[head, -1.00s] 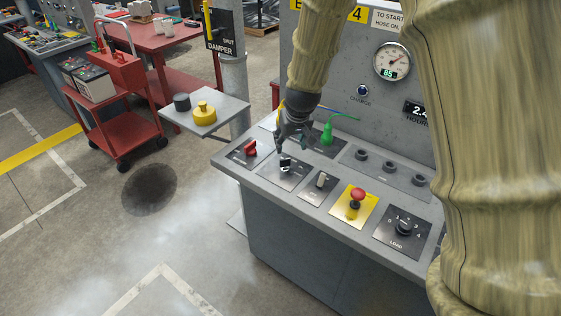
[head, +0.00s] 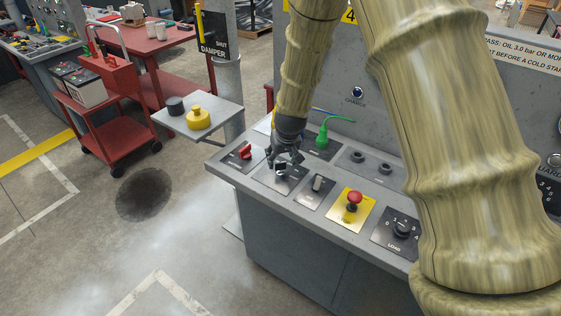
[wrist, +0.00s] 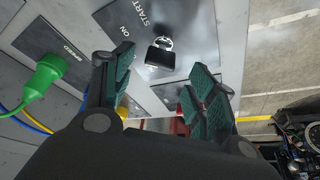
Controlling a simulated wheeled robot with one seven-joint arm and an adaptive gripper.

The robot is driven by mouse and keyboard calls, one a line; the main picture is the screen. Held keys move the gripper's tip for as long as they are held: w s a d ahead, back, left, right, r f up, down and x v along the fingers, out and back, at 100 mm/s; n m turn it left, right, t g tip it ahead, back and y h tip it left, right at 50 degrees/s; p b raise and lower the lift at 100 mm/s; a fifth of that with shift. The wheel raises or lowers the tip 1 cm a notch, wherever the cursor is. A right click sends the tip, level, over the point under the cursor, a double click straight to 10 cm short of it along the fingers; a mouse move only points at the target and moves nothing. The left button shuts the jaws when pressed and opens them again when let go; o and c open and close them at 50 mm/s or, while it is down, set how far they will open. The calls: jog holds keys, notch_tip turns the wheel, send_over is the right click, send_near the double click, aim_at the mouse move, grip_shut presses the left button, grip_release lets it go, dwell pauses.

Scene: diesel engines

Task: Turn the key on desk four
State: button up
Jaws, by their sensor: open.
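The key (wrist: 160,56), with a black head and a metal ring, sits in a dark plate marked ON and START on desk four's sloping top. It also shows in the head view (head: 281,171), partly hidden by my gripper. My gripper (head: 284,160) is just above that plate, pointing down. In the wrist view, my gripper (wrist: 162,72) is open, with one green-padded finger on each side of the key in the picture. The key appears just beyond the fingertips, and I see no contact.
A red switch (head: 244,152) is left of the key plate. A toggle (head: 317,183), a red stop button (head: 354,198) and a load knob (head: 402,228) are to the right. A green plug with cable (head: 322,138) stands close behind. A side shelf (head: 218,110) holds a yellow knob.

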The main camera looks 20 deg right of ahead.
aim_at(281, 163)
jog(key=shift+p+x, duration=0.55)
jog(key=shift+x, duration=1.6)
jog(key=c, duration=1)
